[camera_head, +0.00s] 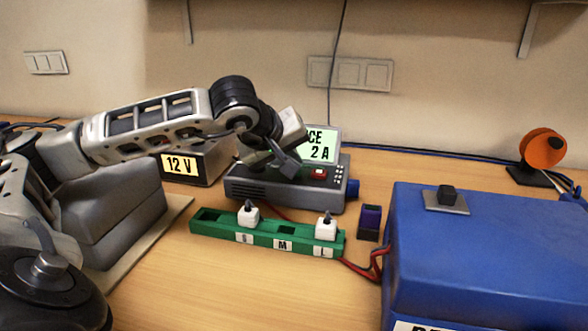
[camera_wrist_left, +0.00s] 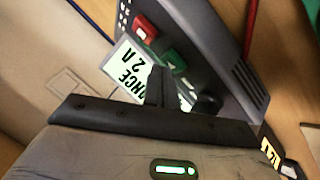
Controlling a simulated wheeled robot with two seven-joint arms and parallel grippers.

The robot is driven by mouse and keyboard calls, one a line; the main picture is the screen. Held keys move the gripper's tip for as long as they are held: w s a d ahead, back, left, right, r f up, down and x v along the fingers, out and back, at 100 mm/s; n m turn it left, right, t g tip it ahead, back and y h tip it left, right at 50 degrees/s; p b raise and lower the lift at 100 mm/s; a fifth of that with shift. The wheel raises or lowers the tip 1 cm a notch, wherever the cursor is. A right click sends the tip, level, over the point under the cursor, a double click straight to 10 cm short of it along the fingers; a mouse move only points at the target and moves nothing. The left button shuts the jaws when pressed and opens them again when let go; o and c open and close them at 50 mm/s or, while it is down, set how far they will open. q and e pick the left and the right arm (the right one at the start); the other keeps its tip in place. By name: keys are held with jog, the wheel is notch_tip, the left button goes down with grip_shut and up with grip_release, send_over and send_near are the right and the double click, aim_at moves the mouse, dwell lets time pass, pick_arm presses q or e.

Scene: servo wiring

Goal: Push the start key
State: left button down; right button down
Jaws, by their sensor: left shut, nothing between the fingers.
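A grey device (camera_head: 285,193) with a lit display (camera_head: 322,145) stands at the middle of the table. Its red key (camera_head: 319,173) shows in the head view. In the left wrist view the red key (camera_wrist_left: 145,27) and a green key (camera_wrist_left: 174,60) sit side by side on its panel. I cannot read a start label on either. My left gripper (camera_head: 287,163) is shut and empty, low over the device's top. In the left wrist view its dark fingertips (camera_wrist_left: 157,82) appear close to the green key; contact cannot be told. The gripper hides part of the panel and display in the head view.
A green tray (camera_head: 285,231) with white plugs (camera_head: 248,215) lies in front of the device. A blue box (camera_head: 490,250) fills the right side. A 12 V unit (camera_head: 190,166) stands behind left, and a small dark blue block (camera_head: 371,218) stands right of the tray.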

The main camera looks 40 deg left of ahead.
pick_arm(q)
jog(key=shift+f+b, duration=0.45)
dwell(0.3)
dwell(0.3)
jog(key=shift+r+p, duration=0.7)
jog(key=shift+r, duration=0.25)
jog(key=shift+r, duration=0.1)
notch_tip(320, 180, up, 5)
jog(key=p, duration=0.4)
dwell(0.4)
